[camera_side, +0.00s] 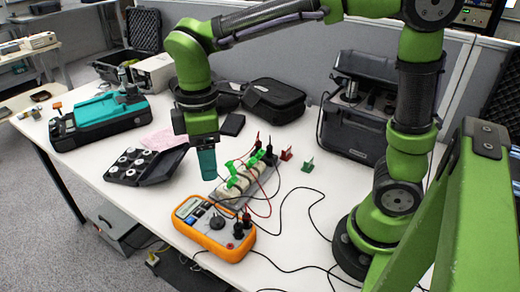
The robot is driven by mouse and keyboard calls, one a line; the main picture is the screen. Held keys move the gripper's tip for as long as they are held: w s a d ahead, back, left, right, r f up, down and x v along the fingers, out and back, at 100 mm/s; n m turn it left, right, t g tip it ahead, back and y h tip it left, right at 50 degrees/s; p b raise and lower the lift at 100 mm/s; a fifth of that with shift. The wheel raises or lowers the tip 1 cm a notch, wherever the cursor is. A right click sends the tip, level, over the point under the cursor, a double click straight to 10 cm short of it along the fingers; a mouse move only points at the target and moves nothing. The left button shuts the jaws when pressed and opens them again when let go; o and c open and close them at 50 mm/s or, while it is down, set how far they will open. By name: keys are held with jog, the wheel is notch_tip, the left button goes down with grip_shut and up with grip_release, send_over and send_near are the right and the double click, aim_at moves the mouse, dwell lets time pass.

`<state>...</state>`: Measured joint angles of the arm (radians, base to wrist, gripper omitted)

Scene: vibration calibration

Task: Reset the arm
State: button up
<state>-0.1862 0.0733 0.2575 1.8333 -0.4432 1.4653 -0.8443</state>
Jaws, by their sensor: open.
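My green arm reaches over the white table (290,248) from the right. My gripper (207,165) points down, with a dark teal end, and hangs above the middle of the table. It is between the open black weight case and the row of terminal blocks. Its fingers are too small and dark to make out singly, and nothing shows held in it. An orange multimeter (214,228) lies in front of it. The terminal strip (243,182) with green clips stands just right of the gripper, with red and black leads running to the multimeter.
An open black case (140,166) with round pieces lies left of the gripper. A teal and black device (100,115) stands further left. A black pouch (274,100) and a large open black case (350,125) stand at the back. Loose cables cross the front right of the table.

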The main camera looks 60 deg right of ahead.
jog(key=s+d+r+m+t+y, duration=0.2)
jog(key=s+d+m+t, duration=0.5)
jog(key=d+m, duration=0.4)
jog(key=s+m, duration=0.1)
jog(key=m, duration=0.2)
jog(key=shift+s+d+r, duration=0.2)
jog(key=shift+d+r, duration=0.05)
jog(key=shift+r, duration=0.1)
